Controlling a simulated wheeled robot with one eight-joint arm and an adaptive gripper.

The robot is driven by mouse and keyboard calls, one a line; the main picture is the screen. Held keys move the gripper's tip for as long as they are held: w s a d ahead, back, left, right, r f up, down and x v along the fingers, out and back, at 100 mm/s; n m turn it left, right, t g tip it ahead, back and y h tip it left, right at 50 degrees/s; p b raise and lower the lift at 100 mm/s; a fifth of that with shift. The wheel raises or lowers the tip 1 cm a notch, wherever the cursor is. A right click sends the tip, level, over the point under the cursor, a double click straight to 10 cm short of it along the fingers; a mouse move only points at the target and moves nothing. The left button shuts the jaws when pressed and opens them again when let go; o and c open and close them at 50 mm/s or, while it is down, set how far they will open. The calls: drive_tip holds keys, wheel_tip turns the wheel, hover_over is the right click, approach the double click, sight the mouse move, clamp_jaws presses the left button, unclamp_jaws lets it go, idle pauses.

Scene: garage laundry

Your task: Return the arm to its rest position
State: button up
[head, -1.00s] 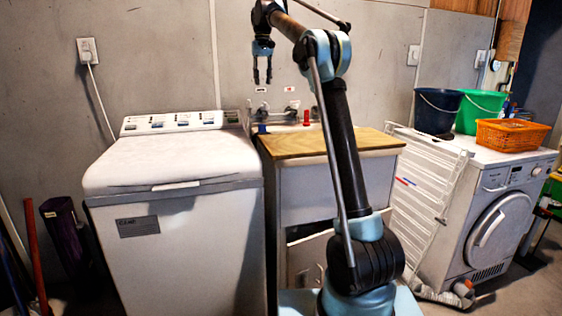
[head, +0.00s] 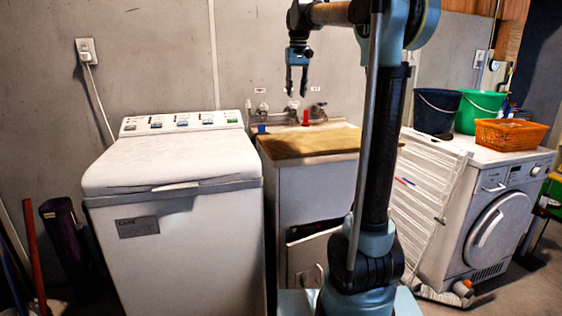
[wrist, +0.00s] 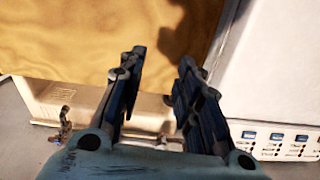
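My gripper (head: 297,82) hangs fingers-down at the end of my raised arm, in front of the back wall and above the taps in the head view. In the wrist view my gripper (wrist: 155,75) shows two dark fingers set apart with nothing between them, so it is open and empty. Below it lies the wooden board (head: 308,142) on the sink cabinet, which fills the upper left of the wrist view (wrist: 90,40). My gripper touches nothing that I can see.
A white top-loading washer (head: 175,165) stands left of the sink cabinet (head: 310,192). To the right are a white rack (head: 428,175) and a front-loading machine (head: 495,210) bearing a dark bucket (head: 436,112), a green basin (head: 480,110) and an orange basket (head: 511,134). Taps (head: 290,110) line the wall.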

drive_tip(key=s+d+f, duration=0.4)
drive_tip(key=s+f, duration=0.8)
drive_tip(key=s+d+f+m+t, duration=0.1)
drive_tip(key=s+d+f, duration=0.3)
drive_tip(key=s+f, duration=0.8)
drive_tip(key=s+d+f+m, duration=0.1)
drive_tip(key=s+d+f, duration=0.4)
drive_tip(key=s+f, duration=0.8)
drive_tip(key=shift+s, duration=0.2)
drive_tip(key=shift+d+f, duration=0.1)
drive_tip(key=shift+w+f, duration=0.2)
drive_tip(key=shift+w, duration=0.3)
